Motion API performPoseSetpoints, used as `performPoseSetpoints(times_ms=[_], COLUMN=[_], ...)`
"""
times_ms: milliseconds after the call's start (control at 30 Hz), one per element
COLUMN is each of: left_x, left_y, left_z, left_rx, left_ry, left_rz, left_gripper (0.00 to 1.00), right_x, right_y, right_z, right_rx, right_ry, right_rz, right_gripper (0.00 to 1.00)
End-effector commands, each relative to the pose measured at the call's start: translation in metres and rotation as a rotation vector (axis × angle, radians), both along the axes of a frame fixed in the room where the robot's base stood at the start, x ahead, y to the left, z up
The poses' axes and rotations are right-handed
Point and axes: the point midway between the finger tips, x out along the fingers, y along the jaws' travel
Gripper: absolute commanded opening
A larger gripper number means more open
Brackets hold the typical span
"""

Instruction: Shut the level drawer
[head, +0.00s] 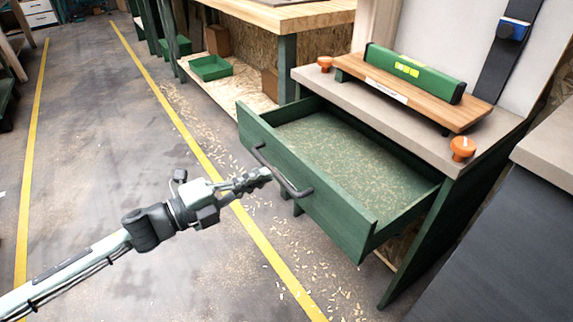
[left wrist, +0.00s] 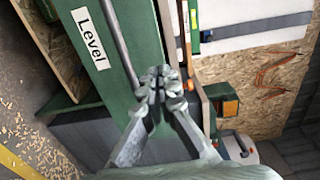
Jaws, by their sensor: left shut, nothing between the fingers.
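The level drawer (head: 310,205) is a green drawer pulled well out of its cabinet, with a speckled floor and no objects visible inside. Its front carries a dark bar handle (head: 283,175). In the left wrist view the drawer front (left wrist: 105,75) shows a white "Level" label (left wrist: 90,38), with the handle (left wrist: 118,45) beside it. My left gripper (head: 264,177) is shut and empty, with its tips close to the handle at the drawer front. In the left wrist view the fingertips (left wrist: 160,84) meet; I cannot tell whether they touch the drawer. My right gripper is not in view.
A green spirit level (head: 415,73) rests on a wooden board (head: 430,100) on the cabinet top, between orange knobs (head: 462,148). A workbench (head: 275,15) with a green tray (head: 210,68) below stands behind. Wood shavings litter the floor. The left aisle is clear.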

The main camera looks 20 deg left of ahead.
Motion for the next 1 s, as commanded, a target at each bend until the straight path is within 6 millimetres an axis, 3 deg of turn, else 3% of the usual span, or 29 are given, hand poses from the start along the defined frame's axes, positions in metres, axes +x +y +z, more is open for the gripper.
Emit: performPoseSetpoints(times_ms=[200,400,1000], left_x=[0.031,0.049,0.056], left_y=[-0.024,-0.037,-0.043], left_z=[0.002,0.001,0.001], left_rx=[-0.002,-0.004,-0.003], left_ry=[-0.003,0.0,0.001], left_rz=[0.0,0.002,0.002], left_gripper=[0.0,0.0,0.0], right_x=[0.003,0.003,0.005], right_y=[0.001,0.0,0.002], right_z=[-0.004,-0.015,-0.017], right_rx=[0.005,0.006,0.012], right_ry=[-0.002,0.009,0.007], right_rz=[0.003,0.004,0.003], right_gripper=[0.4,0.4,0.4])
